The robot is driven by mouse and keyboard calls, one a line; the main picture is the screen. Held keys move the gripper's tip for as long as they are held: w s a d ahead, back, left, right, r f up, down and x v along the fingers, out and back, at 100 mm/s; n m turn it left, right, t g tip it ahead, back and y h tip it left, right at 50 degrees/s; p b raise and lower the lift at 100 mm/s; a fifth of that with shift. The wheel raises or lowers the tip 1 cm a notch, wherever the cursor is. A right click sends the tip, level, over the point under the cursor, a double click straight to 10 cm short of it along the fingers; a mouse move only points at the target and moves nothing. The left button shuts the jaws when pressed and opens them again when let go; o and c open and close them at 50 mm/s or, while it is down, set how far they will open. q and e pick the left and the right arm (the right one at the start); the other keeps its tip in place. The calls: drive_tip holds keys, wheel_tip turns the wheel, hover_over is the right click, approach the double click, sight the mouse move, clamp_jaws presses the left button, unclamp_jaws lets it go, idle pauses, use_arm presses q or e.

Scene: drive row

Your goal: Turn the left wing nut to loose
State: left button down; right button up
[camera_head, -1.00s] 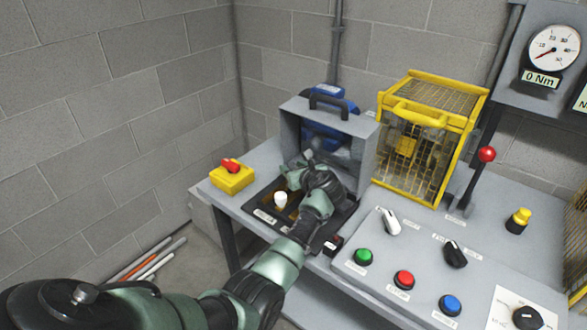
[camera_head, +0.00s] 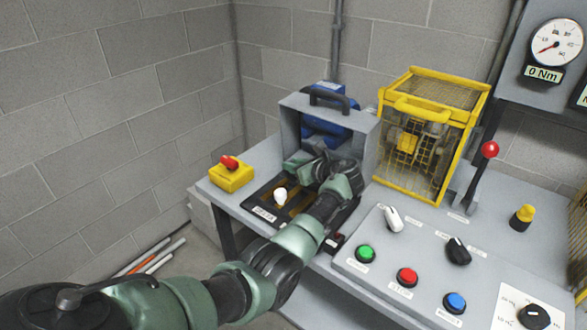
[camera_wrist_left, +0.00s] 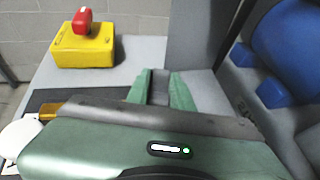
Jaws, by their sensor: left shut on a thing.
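My left gripper (camera_head: 296,163) reaches in at the open front of the grey guard box, low by its left wall. Its green fingers show in the left wrist view (camera_wrist_left: 163,90), closed around a small dark grey piece (camera_wrist_left: 159,88). This piece sits where the left wing nut is. The fingers and hand hide most of it, so I cannot tell its wing shape or how far it is turned. The grey guard box (camera_head: 350,119) has a dark handle on top and a blue motor (camera_head: 322,133) inside. My right gripper is not in view.
A yellow box with a red knob (camera_head: 230,175) stands at the left table edge. A white knob (camera_head: 280,195) stands on the dark plate before the guard. A yellow mesh cage (camera_head: 428,135) is close on the right. The control panel (camera_head: 375,278) lies nearer, with several buttons.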

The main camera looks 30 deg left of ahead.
use_arm(q)
drive_tip(key=c, duration=1.2)
unclamp_jaws()
drive_tip(key=shift+c, duration=0.2)
drive_tip(key=shift+d, duration=0.15)
drive_tip(key=v, duration=0.7)
drive_tip(key=shift+s+d+r+p, duration=0.1)
drive_tip(key=shift+s+d+p, duration=0.05)
drive_tip(key=shift+d+p, duration=0.15)
